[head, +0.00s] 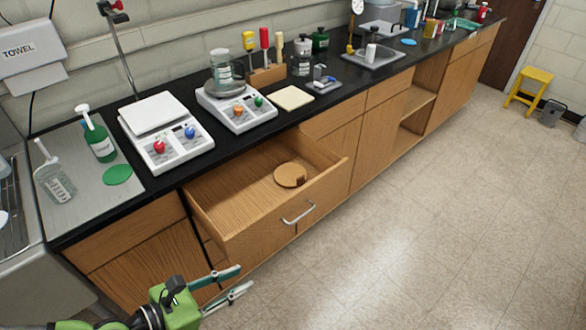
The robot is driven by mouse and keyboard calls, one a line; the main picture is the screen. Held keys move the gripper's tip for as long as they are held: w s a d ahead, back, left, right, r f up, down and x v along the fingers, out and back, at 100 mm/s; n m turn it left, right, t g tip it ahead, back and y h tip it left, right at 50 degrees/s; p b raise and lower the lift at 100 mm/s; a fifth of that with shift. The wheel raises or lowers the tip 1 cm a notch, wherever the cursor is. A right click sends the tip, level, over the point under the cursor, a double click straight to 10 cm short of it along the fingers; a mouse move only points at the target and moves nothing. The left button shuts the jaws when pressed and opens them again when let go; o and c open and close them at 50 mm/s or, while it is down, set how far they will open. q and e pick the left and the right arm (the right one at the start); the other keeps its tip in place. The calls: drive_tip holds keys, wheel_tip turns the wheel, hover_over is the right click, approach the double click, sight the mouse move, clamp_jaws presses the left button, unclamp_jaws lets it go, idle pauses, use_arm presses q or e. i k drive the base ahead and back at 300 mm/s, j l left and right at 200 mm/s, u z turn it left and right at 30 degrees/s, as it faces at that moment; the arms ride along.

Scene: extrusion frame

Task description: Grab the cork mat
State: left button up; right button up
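A round tan cork mat (288,173) lies flat on the bottom of the open wooden drawer (235,193). A small darker brown patch shows at its front right edge; I cannot tell if it is a notch or a separate piece. My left gripper (246,276) is in front of and below the drawer, at the lower left of the head view. Its two fingers are apart with nothing between them, and it is clear of the mat. My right gripper is not in view.
The drawer front with its metal handle (298,213) juts out below the black counter. Two white hotplates or scales (165,130) (236,106), a green bottle (98,136) and a pale square pad (293,97) stand on the counter. The floor (440,220) to the right is open.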

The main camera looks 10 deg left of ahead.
sight(291, 175)
drive_tip(key=i, duration=1.3)
